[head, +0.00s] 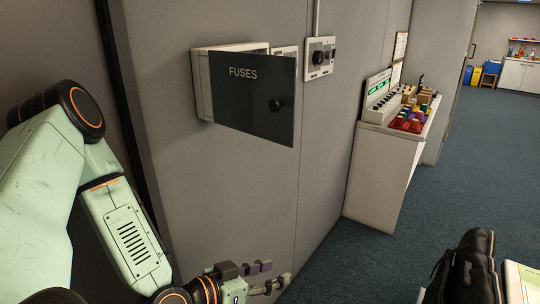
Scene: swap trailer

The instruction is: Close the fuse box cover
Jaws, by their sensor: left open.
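The fuse box (203,85) is a pale box fixed to the grey wall. Its dark cover (250,98), marked FUSES and with a round black knob (276,105), stands partly open, swung out from the wall with the knob edge toward the right. Part of the box's inside and its right side show behind the cover's top edge. My left gripper (284,281) is at the bottom of the view, well below the cover and apart from it; it is open and seems empty. My right gripper is not in view.
A white cabinet (385,175) with a console and colourful blocks stands farther right. A black bag-like object (470,268) is at bottom right. The blue floor between is clear.

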